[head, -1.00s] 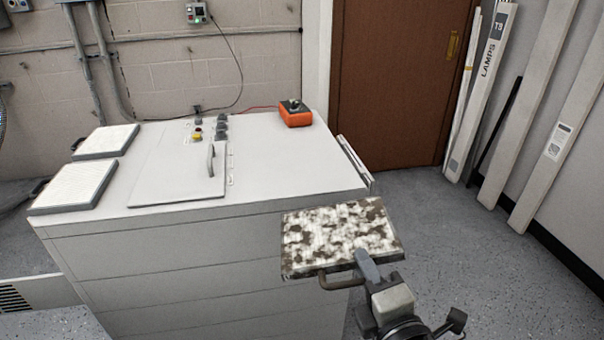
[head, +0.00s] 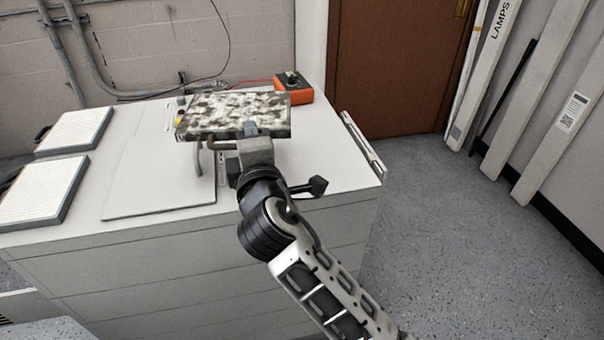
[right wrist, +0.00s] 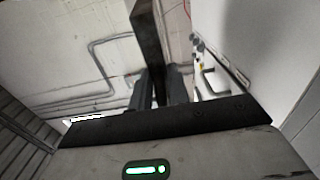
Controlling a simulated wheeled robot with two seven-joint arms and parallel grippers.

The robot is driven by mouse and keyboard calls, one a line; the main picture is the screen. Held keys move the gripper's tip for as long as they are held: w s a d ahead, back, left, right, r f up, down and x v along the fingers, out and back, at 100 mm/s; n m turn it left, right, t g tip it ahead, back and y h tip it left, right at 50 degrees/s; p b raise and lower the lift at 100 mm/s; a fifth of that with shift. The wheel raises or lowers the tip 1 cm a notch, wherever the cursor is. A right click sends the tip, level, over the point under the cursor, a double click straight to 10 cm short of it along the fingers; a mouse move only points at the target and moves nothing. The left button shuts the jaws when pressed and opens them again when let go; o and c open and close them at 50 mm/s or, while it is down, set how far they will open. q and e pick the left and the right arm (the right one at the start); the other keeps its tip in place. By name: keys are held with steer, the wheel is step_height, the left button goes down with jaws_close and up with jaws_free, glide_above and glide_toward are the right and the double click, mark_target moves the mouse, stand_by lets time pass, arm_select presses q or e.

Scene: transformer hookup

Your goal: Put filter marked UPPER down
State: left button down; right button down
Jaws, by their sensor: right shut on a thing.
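A dirty filter (head: 232,115), its pleated face blotched brown and white, is held above the top of the grey cabinet (head: 330,160) in the head view. No UPPER mark is readable on it. My right gripper (head: 248,136) is shut on the filter's near side, by its handle. In the right wrist view the dark edge of the filter (right wrist: 148,45) stands between the fingers. The filter covers part of the cabinet's panel and small controls. Whether it touches the cabinet top cannot be told. My left gripper is not in view.
Two clean white filters (head: 75,131) (head: 42,188) lie on the cabinet's left side. An orange meter box (head: 293,88) sits right behind the held filter. A panel with a handle (head: 165,185) is below it.

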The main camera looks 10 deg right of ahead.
steer(key=shift+s+d+f+b, duration=0.45)
steer(key=shift+s+d+f, duration=0.6)
steer(key=shift+d+f, duration=1.05)
steer(key=shift+s+d+f+b, duration=0.45)
steer(key=shift+s+d+f, duration=0.6)
steer(key=shift+d+f, duration=1)
steer(key=shift+s+d+f+b, duration=0.45)
steer(key=shift+s+d+f, duration=0.6)
steer(key=shift+d+f, duration=1.05)
steer(key=c, duration=1.3)
jaws_free()
steer(key=shift+a+f, duration=0.15)
steer(key=shift+a, duration=0.15)
steer(key=shift+c, duration=0.2)
